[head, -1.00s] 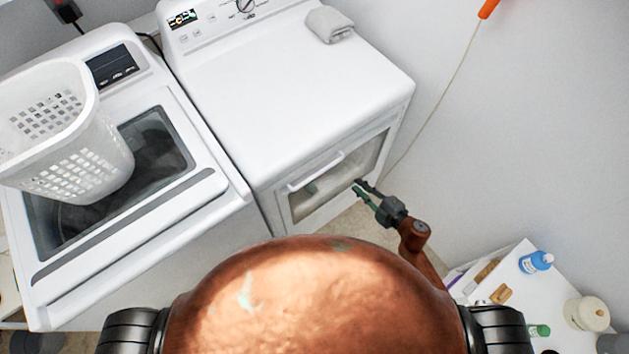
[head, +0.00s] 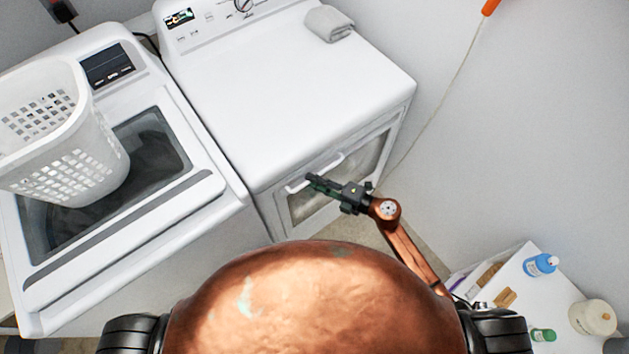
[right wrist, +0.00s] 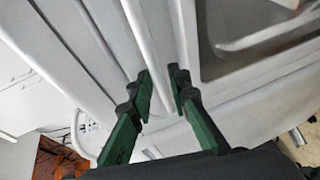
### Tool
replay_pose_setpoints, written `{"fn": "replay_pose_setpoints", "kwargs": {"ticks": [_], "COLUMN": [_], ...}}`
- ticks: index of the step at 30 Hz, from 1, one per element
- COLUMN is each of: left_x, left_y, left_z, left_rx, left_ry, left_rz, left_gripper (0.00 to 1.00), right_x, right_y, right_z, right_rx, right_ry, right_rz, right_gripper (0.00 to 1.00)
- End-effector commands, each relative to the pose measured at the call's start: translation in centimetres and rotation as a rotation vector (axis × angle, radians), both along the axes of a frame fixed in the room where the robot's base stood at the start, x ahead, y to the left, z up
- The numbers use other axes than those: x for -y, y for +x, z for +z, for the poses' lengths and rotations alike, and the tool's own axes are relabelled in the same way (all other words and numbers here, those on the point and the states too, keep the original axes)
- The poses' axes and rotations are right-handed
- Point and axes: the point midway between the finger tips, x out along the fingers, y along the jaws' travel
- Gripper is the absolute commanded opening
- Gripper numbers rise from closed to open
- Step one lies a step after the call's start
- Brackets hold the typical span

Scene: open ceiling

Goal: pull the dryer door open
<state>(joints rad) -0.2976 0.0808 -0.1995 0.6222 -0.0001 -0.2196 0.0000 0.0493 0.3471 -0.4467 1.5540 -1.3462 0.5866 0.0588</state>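The white dryer (head: 300,80) stands in the middle of the head view. Its front door (head: 308,205), with a dark window, looks closed. The white door handle (head: 331,164) is a bar along the door's upper part, and it also shows in the right wrist view (right wrist: 139,45). My right gripper (head: 311,179) is at the handle, and its fingers hide part of the bar. My left gripper is not in view.
A washer (head: 225,205) stands left of the dryer with a white laundry basket (head: 75,170) on it. A folded grey cloth (head: 330,23) lies on the dryer.

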Motion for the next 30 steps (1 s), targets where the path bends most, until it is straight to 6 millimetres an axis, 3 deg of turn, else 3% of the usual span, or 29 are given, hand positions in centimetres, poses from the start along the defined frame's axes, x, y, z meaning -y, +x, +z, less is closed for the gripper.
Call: {"fn": "replay_pose_setpoints", "kwargs": {"ticks": [6,14,30], "left_x": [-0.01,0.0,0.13], "left_y": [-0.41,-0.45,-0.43], "left_z": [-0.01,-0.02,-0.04], "left_rx": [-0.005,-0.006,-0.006], "left_ry": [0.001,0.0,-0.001], "left_rz": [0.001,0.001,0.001], "left_gripper": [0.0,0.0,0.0], "right_x": [-0.04,-0.02,0.01], "right_y": [0.03,0.02,0.02], "right_z": [-0.01,-0.01,-0.03], "right_rx": [-0.001,-0.001,-0.001], "right_ry": [0.001,0.001,0.001], "right_rz": [0.0,0.0,0.0], "right_gripper": [0.17,0.0,0.0]}}
